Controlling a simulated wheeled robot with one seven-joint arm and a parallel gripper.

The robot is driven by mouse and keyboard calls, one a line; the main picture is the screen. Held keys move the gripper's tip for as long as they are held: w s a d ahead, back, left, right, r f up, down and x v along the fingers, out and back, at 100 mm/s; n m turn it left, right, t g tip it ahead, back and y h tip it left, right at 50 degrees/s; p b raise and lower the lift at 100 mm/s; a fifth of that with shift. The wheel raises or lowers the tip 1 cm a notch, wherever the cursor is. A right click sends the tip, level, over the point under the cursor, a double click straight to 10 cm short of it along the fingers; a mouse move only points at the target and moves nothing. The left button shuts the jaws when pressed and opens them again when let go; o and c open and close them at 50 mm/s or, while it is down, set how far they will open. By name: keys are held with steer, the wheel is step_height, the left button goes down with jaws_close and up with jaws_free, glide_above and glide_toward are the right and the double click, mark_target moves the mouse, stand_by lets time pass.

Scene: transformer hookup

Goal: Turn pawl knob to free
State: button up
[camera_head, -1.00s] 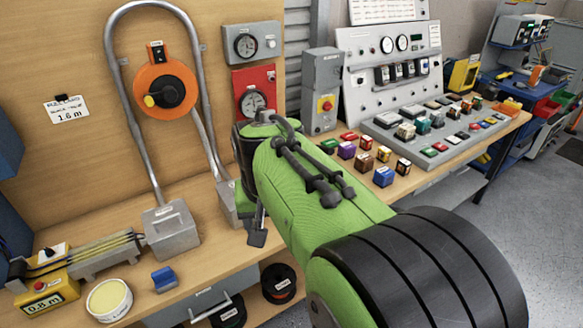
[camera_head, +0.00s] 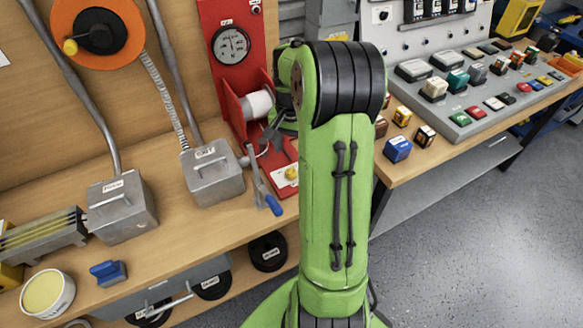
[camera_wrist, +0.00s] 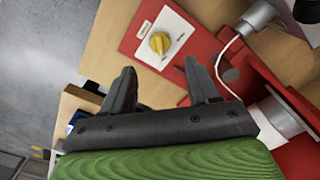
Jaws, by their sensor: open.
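The pawl knob (camera_wrist: 159,42) is small and yellow, on a white plate (camera_wrist: 172,28) fixed to a red base. In the head view the knob (camera_head: 291,173) shows at the front right of the red unit (camera_head: 222,75). My gripper (camera_wrist: 160,68) is open and empty in the wrist view. Its two dark fingers are apart, and the knob appears beyond and between their tips, not touched. In the head view my gripper (camera_head: 272,134) is small and partly hidden by my arm, close to the red unit.
A white drum (camera_head: 258,103) and a gauge (camera_head: 231,45) are on the red unit. A lever with a blue handle (camera_head: 273,205) stands left of the knob. Grey boxes (camera_head: 212,174) with conduits stand further left. A grey cylinder with a white wire (camera_wrist: 257,17) is near the knob.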

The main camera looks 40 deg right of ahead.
mark_target(291, 169)
step_height(291, 169, down, 8)
steer(key=shift+a+b, duration=0.1)
steer(key=shift+b, duration=0.85)
steer(key=shift+r, duration=0.1)
steer(key=c, duration=1)
steer(key=shift+c, duration=0.2)
